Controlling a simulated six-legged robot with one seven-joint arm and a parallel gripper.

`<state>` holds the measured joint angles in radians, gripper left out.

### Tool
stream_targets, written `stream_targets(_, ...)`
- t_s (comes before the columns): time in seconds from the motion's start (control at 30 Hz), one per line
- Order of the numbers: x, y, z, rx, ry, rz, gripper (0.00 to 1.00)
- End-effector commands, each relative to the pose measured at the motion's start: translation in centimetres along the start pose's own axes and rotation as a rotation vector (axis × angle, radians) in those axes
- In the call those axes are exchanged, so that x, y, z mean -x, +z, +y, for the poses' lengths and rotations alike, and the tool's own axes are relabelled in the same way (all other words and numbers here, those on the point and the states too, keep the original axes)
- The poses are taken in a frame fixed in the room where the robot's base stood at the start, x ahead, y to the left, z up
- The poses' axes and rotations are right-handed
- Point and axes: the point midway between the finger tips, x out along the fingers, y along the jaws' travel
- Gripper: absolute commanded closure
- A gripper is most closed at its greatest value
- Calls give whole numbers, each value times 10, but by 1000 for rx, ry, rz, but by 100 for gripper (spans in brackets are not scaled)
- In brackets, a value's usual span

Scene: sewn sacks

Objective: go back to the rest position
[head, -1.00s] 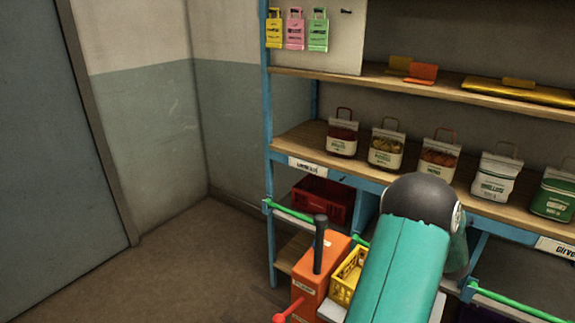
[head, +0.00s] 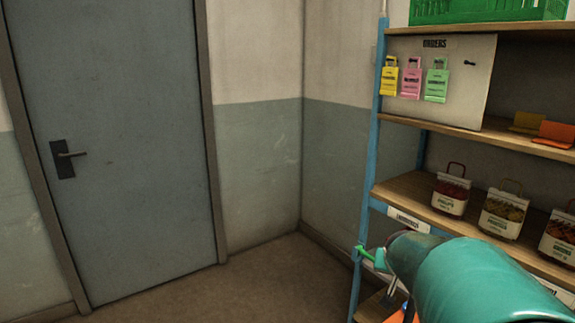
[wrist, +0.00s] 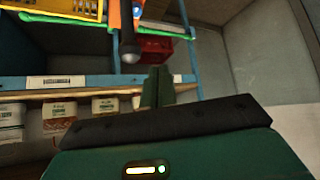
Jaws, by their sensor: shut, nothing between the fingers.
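My gripper (wrist: 157,74) shows in the wrist view as two dark green fingers side by side, shut with nothing between them. In the head view my teal arm fills the lower right corner and my gripper cannot be made out there.
A shelving unit with a blue post (head: 370,150) stands at right. It bears labelled sacks (head: 451,193), a tag board (head: 481,70) and a green crate (head: 530,10). A yellow crate (wrist: 40,8) and an orange object (wrist: 114,14) show near my gripper. A grey door (head: 115,130) and open floor lie left.

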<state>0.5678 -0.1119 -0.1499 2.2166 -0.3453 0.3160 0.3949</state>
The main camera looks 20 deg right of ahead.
Motion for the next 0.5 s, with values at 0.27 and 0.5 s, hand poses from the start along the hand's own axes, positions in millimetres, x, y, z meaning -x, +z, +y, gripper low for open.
stream_targets(0.27,122,83,-120,288,-237,-105,100)
stream_targets(0.5,212,176,-159,563,-429,-192,100)
